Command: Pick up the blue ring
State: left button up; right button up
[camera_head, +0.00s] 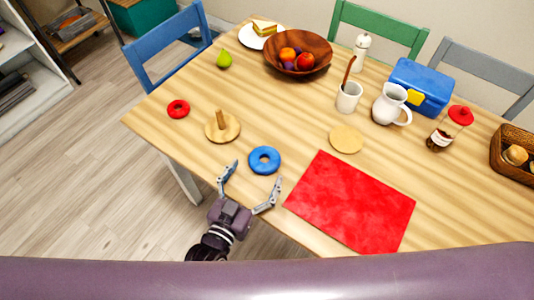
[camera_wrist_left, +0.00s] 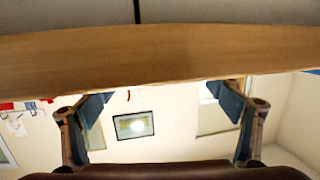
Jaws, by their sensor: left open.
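The blue ring (camera_head: 264,169) lies flat near the front edge of the wooden table (camera_head: 190,90). My left gripper (camera_head: 256,175) is open and empty at that edge in the head view, its two fingers spread to either side of the ring's near side. I cannot tell whether a finger touches the ring. In the left wrist view the open fingers (camera_wrist_left: 165,92) point at the wooden table edge (camera_wrist_left: 150,58), and the ring does not show. My right gripper is not in view.
A wooden peg stand (camera_head: 213,132) and a red ring (camera_head: 178,115) are left of the blue ring. A red mat (camera_head: 350,205) lies to the right, below a round wooden disc (camera_head: 346,140). A bowl (camera_head: 318,50), mug (camera_head: 348,98) and pitcher (camera_head: 388,106) stand farther back.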

aim_at(262, 164)
pick_arm(q)
jog(key=shift+w+d+r, duration=0.1)
jog(key=shift+w+d, duration=0.15)
jog(key=shift+w, duration=0.2)
jog(key=x, duration=0.4)
jog(key=shift+w+d+p, duration=0.15)
jog(key=shift+w+p, duration=0.1)
jog(key=shift+p, duration=0.05)
jog(key=shift+w, duration=0.1)
jog(key=c, duration=1)
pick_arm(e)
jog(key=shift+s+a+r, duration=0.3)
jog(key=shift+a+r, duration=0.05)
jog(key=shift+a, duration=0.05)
